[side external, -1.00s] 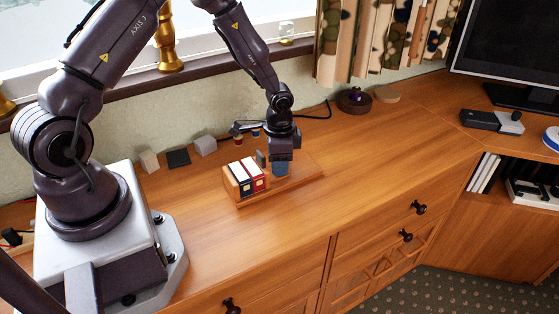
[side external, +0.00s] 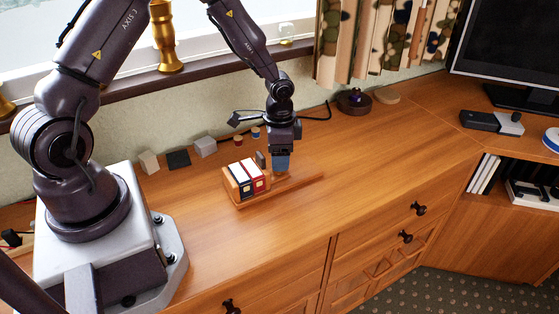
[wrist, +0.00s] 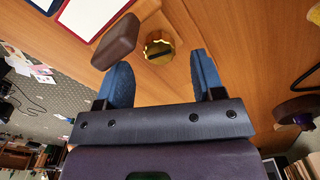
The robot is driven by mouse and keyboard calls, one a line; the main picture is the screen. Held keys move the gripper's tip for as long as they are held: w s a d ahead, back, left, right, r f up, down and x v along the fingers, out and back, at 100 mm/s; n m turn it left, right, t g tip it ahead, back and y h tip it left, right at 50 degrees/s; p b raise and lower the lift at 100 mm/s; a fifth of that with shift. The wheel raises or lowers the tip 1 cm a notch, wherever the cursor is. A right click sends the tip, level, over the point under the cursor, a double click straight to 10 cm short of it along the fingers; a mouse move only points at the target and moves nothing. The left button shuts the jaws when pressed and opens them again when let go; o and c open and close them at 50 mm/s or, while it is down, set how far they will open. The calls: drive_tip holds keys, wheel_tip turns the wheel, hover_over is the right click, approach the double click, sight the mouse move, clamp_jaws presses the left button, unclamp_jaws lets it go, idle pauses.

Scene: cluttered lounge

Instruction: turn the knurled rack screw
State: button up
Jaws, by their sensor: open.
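The knurled rack screw (wrist: 158,47) is a gold, ridged knob with a dark slot line across it. In the wrist view it lies just beyond the gap between my two blue fingers, with no finger seen touching it. My gripper (wrist: 161,60) is open and empty. In the side view my gripper (side external: 281,161) points down over the right part of the wooden rack (side external: 232,190), and the screw is hidden there. The rack holds a few books (side external: 246,176) with white, dark and red covers. A brown rounded block (wrist: 116,41) sits left of the screw in the wrist view.
Small grey and black blocks (side external: 178,159) stand along the wall, left of small red and blue items (side external: 255,133). A dark round object (side external: 354,101) stands at the back right. The wooden top right of the rack is clear.

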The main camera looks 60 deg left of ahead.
wheel_tip(320, 180, up, 10)
drive_tip(key=shift+r, duration=0.15)
idle(0.3)
wheel_tip(320, 180, down, 13)
drive_tip(key=n, duration=1)
drive_tip(key=shift+w+f, duration=0.1)
drive_tip(key=shift+f, duration=0.1)
